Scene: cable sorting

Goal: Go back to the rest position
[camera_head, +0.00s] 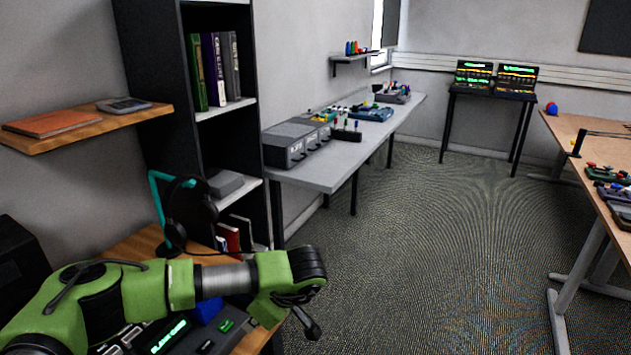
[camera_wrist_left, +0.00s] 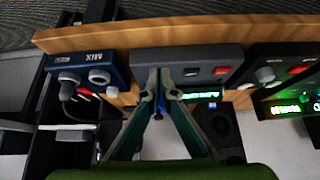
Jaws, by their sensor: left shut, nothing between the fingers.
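My left arm is green and comes in from the lower left in the head view. My left gripper (camera_head: 309,323) hangs at the end of it, small and dark, in front of the carpet past the wooden desk's edge. In the left wrist view the two fingers of my left gripper (camera_wrist_left: 159,82) meet at their tips, with nothing held. Beyond the fingertips is a grey device (camera_wrist_left: 188,62) with a small red label. My right gripper is in neither view.
A wooden desk (camera_head: 143,240) lies under my left arm, with a headphone stand (camera_head: 160,195) and lit devices (camera_head: 165,338). A black shelf (camera_head: 160,75) stands behind. A grey bench (camera_head: 335,172) and a wooden table (camera_head: 575,130) flank open carpet (camera_head: 430,240).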

